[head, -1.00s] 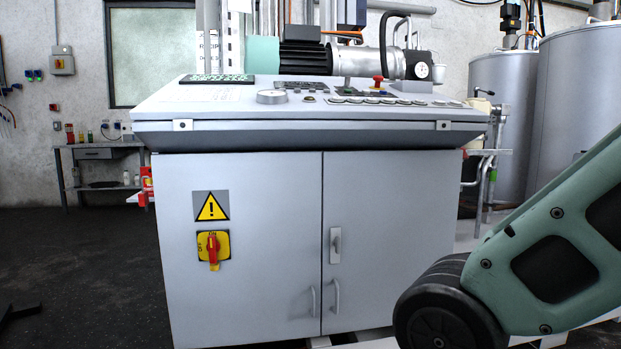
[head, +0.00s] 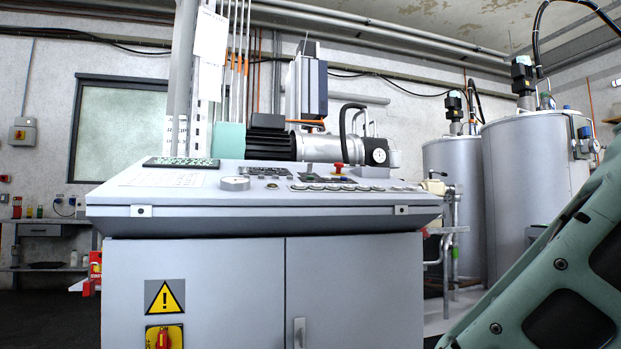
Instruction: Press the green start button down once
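A grey control console (head: 255,211) stands in front of me with a sloping top panel. Small buttons and switches sit on the panel, seen at a low angle. A small greenish spot (head: 308,178) shows near the middle of the panel, and a small dark round control (head: 272,186) sits nearer its front edge. I cannot tell which of these is the green start button. A red mushroom button (head: 338,168) stands up behind them. My gripper is out of view; only a green link of my arm shows at the lower right.
A round gauge (head: 235,183) sits on the panel's left part. A motor and pump unit (head: 318,145) stands behind the console. Pipes (head: 447,235) run at its right side, with grey tanks (head: 525,170) beyond. A yellow-red switch (head: 164,337) is on the cabinet front.

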